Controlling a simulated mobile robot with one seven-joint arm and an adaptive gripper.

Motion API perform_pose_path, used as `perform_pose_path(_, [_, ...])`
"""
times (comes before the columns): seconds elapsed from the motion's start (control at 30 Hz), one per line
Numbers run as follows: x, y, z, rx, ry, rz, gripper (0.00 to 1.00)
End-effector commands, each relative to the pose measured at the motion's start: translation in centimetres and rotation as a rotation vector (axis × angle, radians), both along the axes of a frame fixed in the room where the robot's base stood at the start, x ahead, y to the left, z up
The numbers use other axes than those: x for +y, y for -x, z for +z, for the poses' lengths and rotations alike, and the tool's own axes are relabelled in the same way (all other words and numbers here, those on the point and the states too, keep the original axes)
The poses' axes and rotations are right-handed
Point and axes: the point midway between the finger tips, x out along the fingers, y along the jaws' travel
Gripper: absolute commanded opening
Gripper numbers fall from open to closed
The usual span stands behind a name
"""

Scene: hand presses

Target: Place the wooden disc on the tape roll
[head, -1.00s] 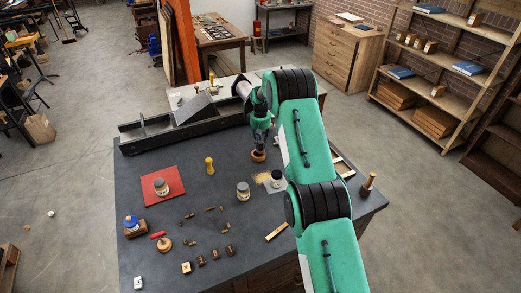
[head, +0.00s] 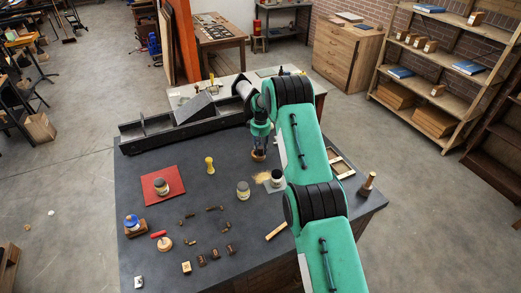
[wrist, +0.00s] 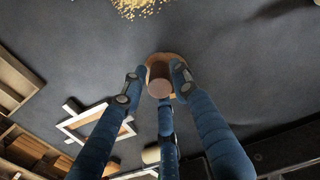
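The wooden disc (head: 258,156) is a tan round piece with a brown knob, low over the table behind the sawdust-coloured patch. In the wrist view the disc (wrist: 166,58) shows its knob toward me, between my fingers. My gripper (head: 260,147) is right above it. In the wrist view my gripper (wrist: 160,76) has its fingers spread around the knob, with gaps at the sides; it looks open. I cannot make out the tape roll; anything under the disc is hidden by it and by my fingers.
A tan granular patch (head: 262,178) lies nearby with a jar (head: 277,178) beside it. Another jar (head: 243,190), a yellow pawn-like piece (head: 210,165) and a red mat (head: 162,186) lie left. A dark trough (head: 180,128) bounds the back; a pale frame (head: 340,164) lies right.

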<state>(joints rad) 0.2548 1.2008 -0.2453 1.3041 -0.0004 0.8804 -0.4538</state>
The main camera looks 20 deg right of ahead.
Motion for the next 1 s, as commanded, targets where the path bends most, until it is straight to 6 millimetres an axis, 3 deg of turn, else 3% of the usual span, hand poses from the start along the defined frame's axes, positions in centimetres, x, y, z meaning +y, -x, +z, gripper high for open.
perform_pose_path(0.57, [0.0,0.0,0.7,-0.001,0.0,0.0,0.41])
perform_pose_path(0.77, [0.0,-0.1,2.4,-0.002,0.001,0.0,0.41])
perform_pose_path(1.0, [0.0,-0.1,5.7,-0.004,0.001,0.0,0.41])
